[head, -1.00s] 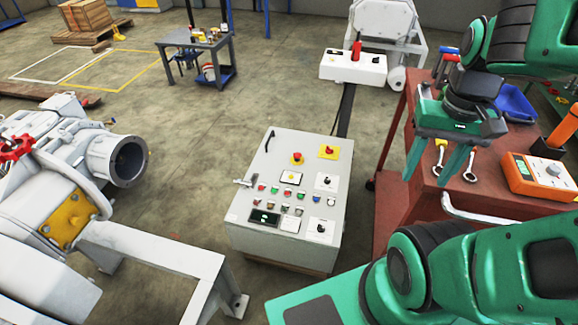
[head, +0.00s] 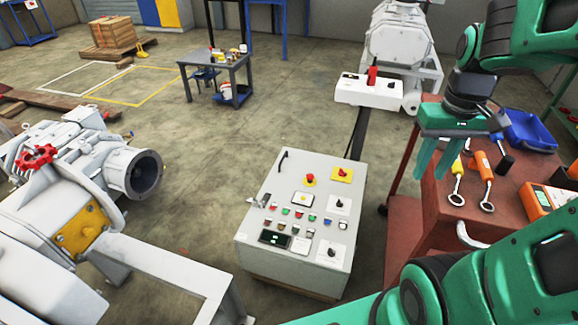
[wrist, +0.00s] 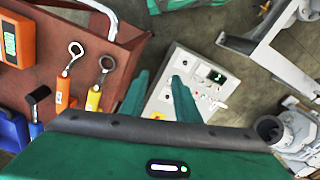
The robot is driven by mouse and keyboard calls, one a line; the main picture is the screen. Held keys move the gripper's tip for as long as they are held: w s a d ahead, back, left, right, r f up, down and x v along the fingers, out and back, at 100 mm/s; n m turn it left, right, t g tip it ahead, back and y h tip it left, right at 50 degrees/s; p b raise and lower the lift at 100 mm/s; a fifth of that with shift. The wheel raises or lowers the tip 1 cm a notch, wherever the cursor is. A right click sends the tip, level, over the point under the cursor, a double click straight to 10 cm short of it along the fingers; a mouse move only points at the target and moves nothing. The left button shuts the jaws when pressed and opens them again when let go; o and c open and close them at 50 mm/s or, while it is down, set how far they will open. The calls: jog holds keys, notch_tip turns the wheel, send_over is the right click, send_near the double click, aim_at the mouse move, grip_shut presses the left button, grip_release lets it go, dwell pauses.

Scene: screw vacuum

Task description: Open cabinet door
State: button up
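The cabinet (head: 268,240) is a light grey box on the floor with a sloped top panel. The panel carries buttons, switches, a small display and a red emergency knob. A dark handle (head: 282,160) is near its upper left edge and a metal latch (head: 262,201) sits on the left edge. The panel lies flat, with no gap visible. My green gripper (head: 435,160) is right of the cabinet and above the red cart's left edge. Its fingers are apart and empty. In the wrist view, the cabinet (wrist: 178,66) lies beyond the fingers (wrist: 160,98).
The red cart (head: 440,200) holds wrenches, an orange meter (head: 540,202) and a blue tray (head: 530,130). White pump machinery with a metal frame (head: 165,262) stands left of the cabinet. Floor behind and left of the cabinet is mostly clear.

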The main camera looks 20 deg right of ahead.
jog(key=w+d+f+n+t+h, duration=0.2)
jog(key=w+n, duration=0.7)
jog(key=w, duration=1.4)
jog(key=n+t+y, duration=0.1)
jog(key=n+t, duration=0.2)
jog(key=n, duration=2)
send_over(284, 156)
jog(key=s+a, duration=0.1)
jog(key=s, duration=0.5)
notch_tip(284, 156, down, 36)
jog(key=shift+x, duration=4.95)
jog(key=shift+w+a, duration=0.2)
jog(key=shift+a, duration=0.05)
jog(key=shift+r, duration=0.1)
grip_shut()
